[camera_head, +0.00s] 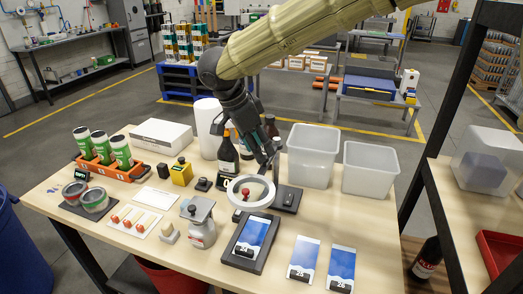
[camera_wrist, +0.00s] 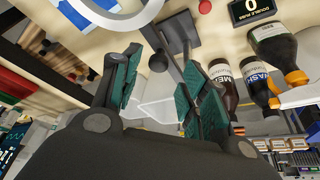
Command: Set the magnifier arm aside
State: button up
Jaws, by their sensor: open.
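The magnifier's white ring (camera_head: 230,192) hangs over the front middle of the table, level with the tabletop, just behind the tablet marked 24 (camera_head: 251,240). Its dark base (camera_head: 288,198) stands to the right of the ring. My gripper (camera_head: 268,162) points down just above and behind the ring. In the wrist view the fingers (camera_wrist: 158,62) are apart, with teal pads. The magnifier's dark rod (camera_wrist: 165,43) and round joint appear between them, and the white ring (camera_wrist: 120,22) is at the upper left. I cannot tell whether a finger touches the rod.
Dark bottles (camera_head: 228,155) stand close behind my gripper. Two clear bins (camera_head: 314,150) (camera_head: 371,168) stand to the right. An orange rack of cans (camera_head: 108,165) is at left.

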aim_at(261, 169)
jog(key=shift+s+d+f, duration=0.1)
jog(key=shift+d+f, duration=0.25)
jog(key=shift+f, duration=0.35)
jog(key=shift+w+d+f, duration=0.15)
jog(key=shift+w+f, duration=0.1)
jog(key=shift+f, duration=0.25)
jog(key=shift+s, duration=0.1)
grip_shut()
